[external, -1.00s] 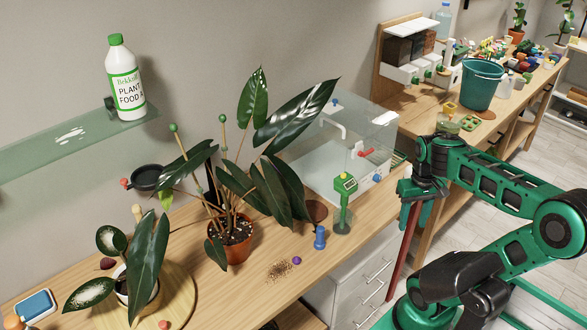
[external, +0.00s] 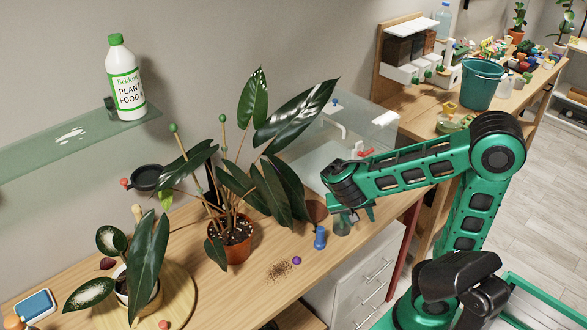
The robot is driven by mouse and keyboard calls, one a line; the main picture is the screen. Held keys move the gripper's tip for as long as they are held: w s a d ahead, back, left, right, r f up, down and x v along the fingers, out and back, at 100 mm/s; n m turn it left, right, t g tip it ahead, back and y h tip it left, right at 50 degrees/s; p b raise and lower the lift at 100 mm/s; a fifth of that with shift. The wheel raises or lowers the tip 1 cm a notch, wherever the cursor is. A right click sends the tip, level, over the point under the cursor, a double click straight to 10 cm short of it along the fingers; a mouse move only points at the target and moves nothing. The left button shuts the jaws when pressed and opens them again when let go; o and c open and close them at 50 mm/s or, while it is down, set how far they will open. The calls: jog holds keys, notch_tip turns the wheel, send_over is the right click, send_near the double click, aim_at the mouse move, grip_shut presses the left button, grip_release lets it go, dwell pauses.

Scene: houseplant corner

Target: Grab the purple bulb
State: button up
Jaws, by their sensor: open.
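The purple bulb (external: 297,260) is a small round ball on the wooden table near its front edge, just right of a patch of spilled soil. My gripper (external: 358,219) is open and points down above the table's front edge, to the right of the bulb and apart from it. A blue bottle-like object (external: 319,238) stands between the bulb and my gripper. My wrist partly hides the fingers and the green meter behind them.
A potted plant (external: 238,248) with broad leaves stands left of the bulb. A clear propagation box (external: 345,130) stands behind my arm. A second plant (external: 148,265) sits further left. Spilled soil (external: 279,271) lies beside the bulb.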

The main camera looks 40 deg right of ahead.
jog(key=a+r+t+h, duration=0.2)
jog(key=a+t, duration=0.3)
jog(key=a, duration=0.8)
jog(key=a+r+t+h, duration=0.15)
jog(key=a+t, duration=0.35)
jog(key=a, duration=0.7)
send_near(296, 258)
jog(key=shift+s+a, duration=0.1)
jog(key=shift+s, duration=0.1)
jog(key=shift+w+f+h, duration=0.1)
jog(key=shift+f+h, duration=0.1)
jog(key=shift+h, duration=0.05)
jog(key=x, duration=1)
jog(key=shift+w+d+f, duration=0.15)
jog(key=shift+w+d, duration=0.05)
jog(key=shift+w, duration=0.1)
grip_shut()
